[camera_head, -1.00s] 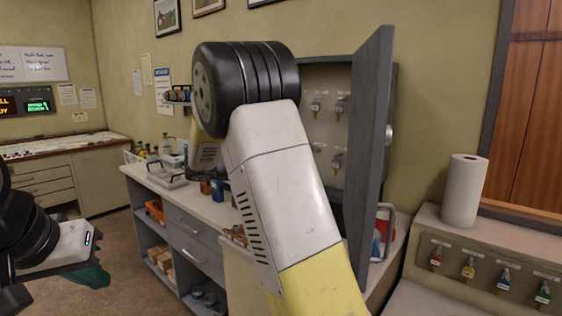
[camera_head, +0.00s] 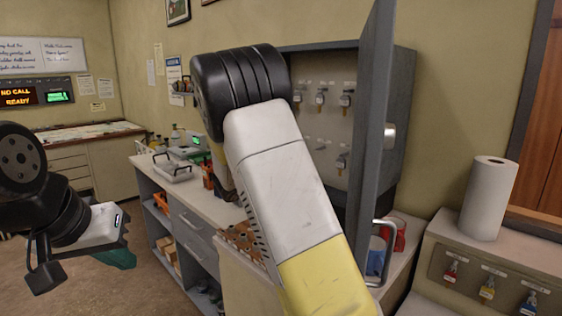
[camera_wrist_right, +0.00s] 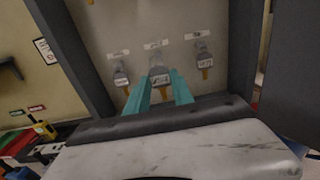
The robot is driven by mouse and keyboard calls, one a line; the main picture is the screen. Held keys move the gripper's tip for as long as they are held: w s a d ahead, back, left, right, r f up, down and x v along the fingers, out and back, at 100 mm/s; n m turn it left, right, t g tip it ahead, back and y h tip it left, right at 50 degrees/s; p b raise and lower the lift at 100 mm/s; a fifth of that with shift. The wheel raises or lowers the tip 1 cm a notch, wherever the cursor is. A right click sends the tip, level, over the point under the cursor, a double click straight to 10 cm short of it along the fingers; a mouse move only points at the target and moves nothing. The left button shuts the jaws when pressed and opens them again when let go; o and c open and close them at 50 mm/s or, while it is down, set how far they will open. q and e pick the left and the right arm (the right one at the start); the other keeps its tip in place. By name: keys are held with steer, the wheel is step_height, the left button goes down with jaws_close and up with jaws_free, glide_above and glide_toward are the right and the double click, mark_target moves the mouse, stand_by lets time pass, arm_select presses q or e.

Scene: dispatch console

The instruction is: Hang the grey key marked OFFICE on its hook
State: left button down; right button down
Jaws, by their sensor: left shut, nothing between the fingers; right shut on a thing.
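The key cabinet (camera_head: 398,105) stands open on the wall in the head view, with several keys on hooks inside. In the right wrist view, a key with a grey tag (camera_wrist_right: 159,76) is between the teal tips of my right gripper (camera_wrist_right: 160,84), close to the cabinet's back panel under a small label. I cannot read its tag for sure, nor tell if it touches the hook. Other keys hang at its left (camera_wrist_right: 121,78) and right (camera_wrist_right: 203,60). My right arm hides its gripper in the head view. My left gripper (camera_head: 118,256) is shut and empty, low at left.
The cabinet door (camera_head: 371,130) stands open beside my right forearm. Below is a counter (camera_head: 205,200) with a tray (camera_head: 173,170) and bottles. A paper towel roll (camera_head: 489,198) stands on a ledge at right, above more hanging keys (camera_head: 487,290). Floor at lower left is clear.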

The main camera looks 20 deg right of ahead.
steer(key=w+d, duration=0.1)
steer(key=d+f, duration=0.1)
steer(key=d, duration=0.1)
steer(key=shift+w, duration=0.4)
steer(key=shift+x, duration=1.85)
stand_by(1.6)
steer(key=shift+f, duration=0.25)
stand_by(0.3)
steer(key=c, duration=1)
jaws_free()
steer(key=shift+a, duration=0.1)
steer(key=shift+v, duration=2.95)
steer(key=shift+s, duration=0.1)
